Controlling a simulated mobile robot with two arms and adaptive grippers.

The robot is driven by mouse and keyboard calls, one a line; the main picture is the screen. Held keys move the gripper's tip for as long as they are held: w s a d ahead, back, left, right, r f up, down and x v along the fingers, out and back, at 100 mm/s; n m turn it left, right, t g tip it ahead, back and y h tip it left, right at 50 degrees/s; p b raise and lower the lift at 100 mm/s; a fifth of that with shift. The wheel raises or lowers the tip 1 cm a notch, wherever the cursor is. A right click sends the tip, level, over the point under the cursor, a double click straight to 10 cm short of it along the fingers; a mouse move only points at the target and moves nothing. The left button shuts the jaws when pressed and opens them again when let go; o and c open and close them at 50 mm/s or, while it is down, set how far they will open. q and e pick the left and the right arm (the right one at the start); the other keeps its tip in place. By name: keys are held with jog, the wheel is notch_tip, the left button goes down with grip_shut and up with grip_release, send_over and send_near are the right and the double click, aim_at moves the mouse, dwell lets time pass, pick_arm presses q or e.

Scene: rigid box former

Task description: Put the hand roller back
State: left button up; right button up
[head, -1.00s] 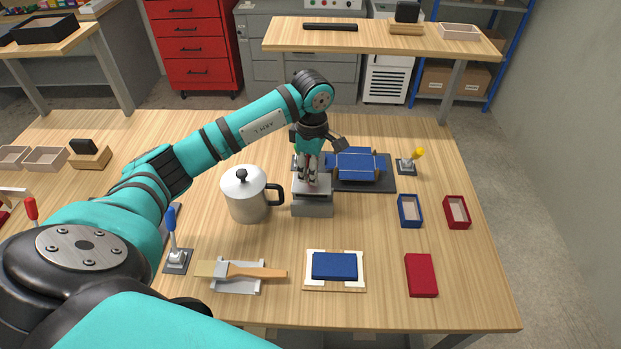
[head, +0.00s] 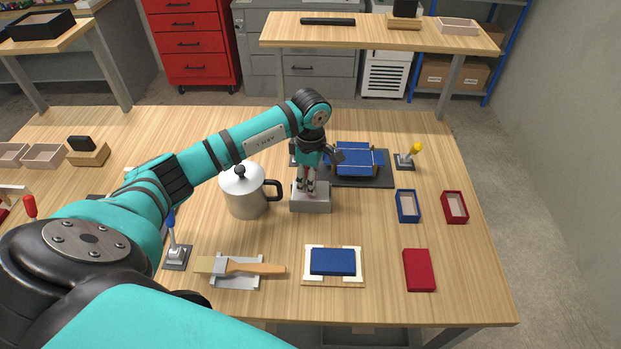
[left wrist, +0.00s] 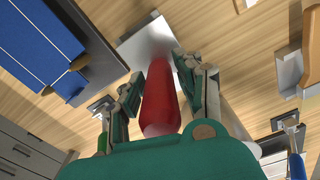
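The hand roller shows in the left wrist view as a red handle (left wrist: 160,100) between the fingers of my left gripper (left wrist: 162,82). The fingers lie close along both sides of it and look shut on it. In the head view my left gripper (head: 308,187) points down at a grey metal block (head: 311,204), with its fingertips at the block's top. The block's pale metal also shows in the left wrist view (left wrist: 147,45), past the handle's end. The roller's head is hidden, so I cannot tell how it sits on the block. My right gripper is out of view.
A steel pot (head: 244,192) stands close left of the block. A blue box blank (head: 357,158) on a dark base is close behind right.

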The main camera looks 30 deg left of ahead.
pick_arm(q)
jog(key=shift+o, duration=0.9)
jog(key=shift+r+p, duration=0.6)
notch_tip(320, 180, up, 11)
jog(key=b, duration=0.4)
jog(key=shift+f, duration=0.2)
jog(key=shift+r, duration=0.5)
